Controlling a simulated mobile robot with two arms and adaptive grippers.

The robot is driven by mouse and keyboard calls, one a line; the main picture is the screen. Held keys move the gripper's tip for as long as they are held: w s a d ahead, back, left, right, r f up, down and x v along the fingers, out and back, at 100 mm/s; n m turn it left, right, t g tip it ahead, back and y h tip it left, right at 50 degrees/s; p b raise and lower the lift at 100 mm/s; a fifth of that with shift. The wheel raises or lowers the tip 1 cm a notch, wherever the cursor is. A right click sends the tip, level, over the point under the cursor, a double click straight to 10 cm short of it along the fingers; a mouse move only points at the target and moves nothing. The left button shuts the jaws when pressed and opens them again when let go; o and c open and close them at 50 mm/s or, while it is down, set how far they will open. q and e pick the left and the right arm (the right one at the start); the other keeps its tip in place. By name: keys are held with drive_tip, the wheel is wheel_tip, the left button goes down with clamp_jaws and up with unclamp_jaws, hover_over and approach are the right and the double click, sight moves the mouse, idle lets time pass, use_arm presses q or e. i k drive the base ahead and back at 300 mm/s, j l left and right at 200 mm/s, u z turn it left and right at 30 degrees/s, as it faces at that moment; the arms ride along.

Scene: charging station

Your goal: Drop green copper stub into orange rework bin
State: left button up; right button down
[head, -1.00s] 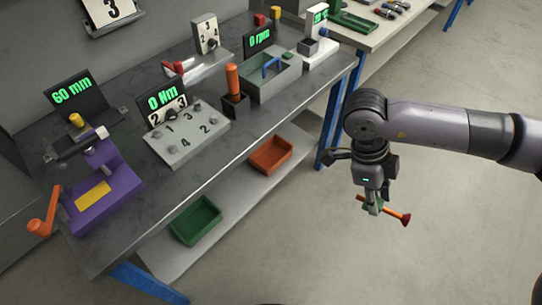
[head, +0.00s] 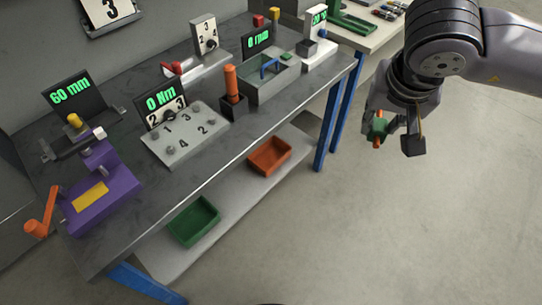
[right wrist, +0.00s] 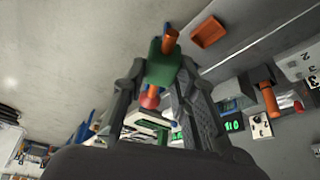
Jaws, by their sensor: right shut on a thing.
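The green copper stub shows in the head view (head: 377,126) as a small green block with orange copper ends. In the right wrist view (right wrist: 163,66) its green middle sits between the fingertips, with a copper end sticking out and a red-orange end nearer the palm. My right gripper (head: 392,132) is shut on the stub and holds it in the air, to the right of the workbench. The orange rework bin (head: 269,156) stands on the lower shelf under the bench; the right wrist view also shows it (right wrist: 208,32). My left gripper is not in view.
A green bin (head: 194,221) stands on the same lower shelf (head: 235,200), left of the orange one. A blue bench leg (head: 327,135) stands right of the orange bin. The floor in front is clear.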

sight(273, 157)
drive_tip(key=i+l, duration=0.1)
drive_tip(key=l, duration=0.25)
drive_tip(key=i+l+u, duration=0.15)
drive_tip(key=l, duration=0.15)
drive_tip(key=i+l, duration=0.1)
drive_tip(key=l, duration=0.25)
drive_tip(key=i+l+u, duration=0.1)
drive_tip(key=l, duration=0.25)
drive_tip(key=u, duration=1.2)
